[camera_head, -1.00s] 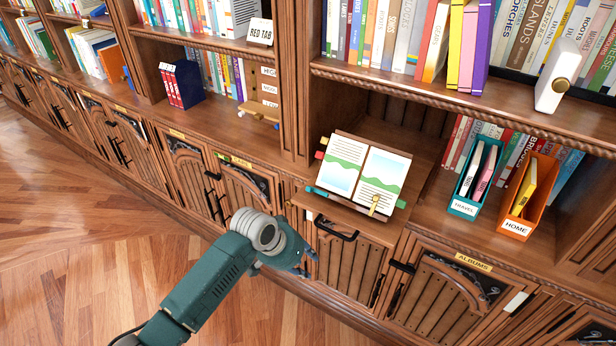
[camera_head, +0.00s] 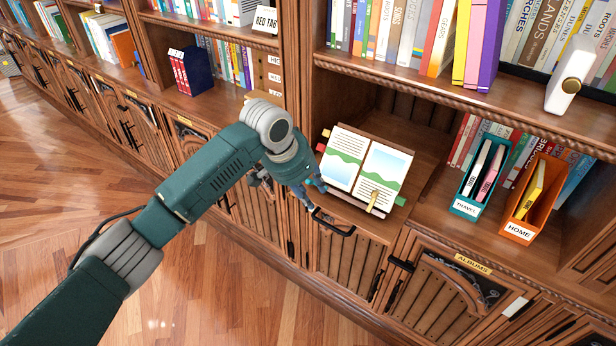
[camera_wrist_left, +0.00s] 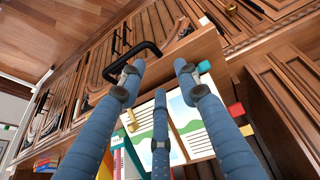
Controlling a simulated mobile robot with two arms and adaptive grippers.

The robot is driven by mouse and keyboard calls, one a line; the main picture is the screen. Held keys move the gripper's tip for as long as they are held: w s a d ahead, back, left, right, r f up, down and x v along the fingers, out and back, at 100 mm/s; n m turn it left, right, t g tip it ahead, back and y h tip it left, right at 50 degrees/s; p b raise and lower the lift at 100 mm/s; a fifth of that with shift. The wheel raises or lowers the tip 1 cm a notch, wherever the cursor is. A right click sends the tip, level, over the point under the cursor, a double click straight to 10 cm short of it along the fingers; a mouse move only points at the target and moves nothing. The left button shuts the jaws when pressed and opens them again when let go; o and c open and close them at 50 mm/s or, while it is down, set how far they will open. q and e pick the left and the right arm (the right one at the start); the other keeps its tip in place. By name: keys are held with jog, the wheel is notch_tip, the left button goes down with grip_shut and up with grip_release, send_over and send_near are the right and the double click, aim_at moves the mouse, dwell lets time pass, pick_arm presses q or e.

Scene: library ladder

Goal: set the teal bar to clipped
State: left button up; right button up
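The teal bar (camera_head: 320,186) shows as a short end at the lower left of the open book (camera_head: 364,166), which rests on a wooden stand on the pulled-out shelf board. Its left end also shows in the left wrist view (camera_wrist_left: 204,67), close to one fingertip; I cannot tell whether they touch. The pages hide most of the bar. A small yellow clip (camera_head: 374,200) sits at the book's lower edge. My left gripper (camera_head: 309,193) is at the stand's lower left corner. In the left wrist view its fingers (camera_wrist_left: 158,80) are spread and empty. My right gripper is out of view.
A black handle (camera_head: 333,223) sits on the front just below the book. A teal TRAVEL box (camera_head: 466,207) and an orange HOME box (camera_head: 518,231) stand to the right. The wooden uprights and upper shelf frame the niche. The floor in front is clear.

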pick_arm(q)
send_near(307, 181)
jog(key=shift+n+t+y, duration=0.3)
jog(key=shift+y, duration=0.1)
jog(key=x, duration=0.3)
jog(key=p+x, duration=0.1)
jog(key=x, duration=0.1)
jog(key=d+x, duration=0.1)
jog(key=x, duration=0.2)
jog(key=shift+d+f+p, duration=0.1)
jog(key=shift+f+p, duration=0.1)
jog(key=shift+p, duration=0.15)
